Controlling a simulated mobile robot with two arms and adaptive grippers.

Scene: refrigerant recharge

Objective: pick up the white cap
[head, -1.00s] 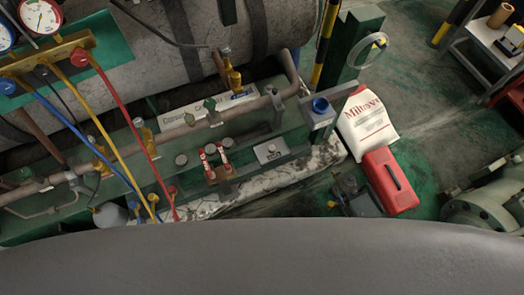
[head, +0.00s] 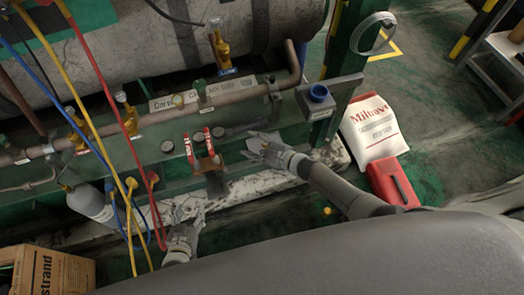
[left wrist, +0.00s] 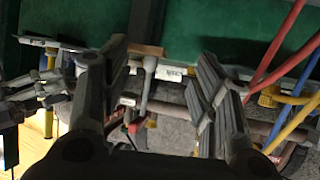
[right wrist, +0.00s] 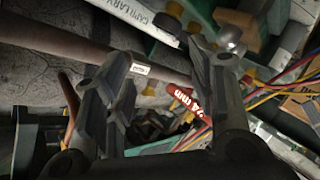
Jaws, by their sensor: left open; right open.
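I cannot pick out a clearly white cap. My right gripper (head: 254,146) is open above the frame, right of these valves, and covers the grey plate there. It also shows open in the right wrist view (right wrist: 165,75), with a pale rounded piece (right wrist: 233,46) behind one finger. My left gripper (head: 188,206) is open and low, in front of the frame near the pale ledge. It also shows open in the left wrist view (left wrist: 160,70).
A white sack (head: 372,128) and a red box (head: 392,184) lie on the floor. Blue, yellow and red hoses (head: 105,75) and a grey bottle (head: 88,200) are near my left arm. A cardboard box (head: 50,272) is lower left.

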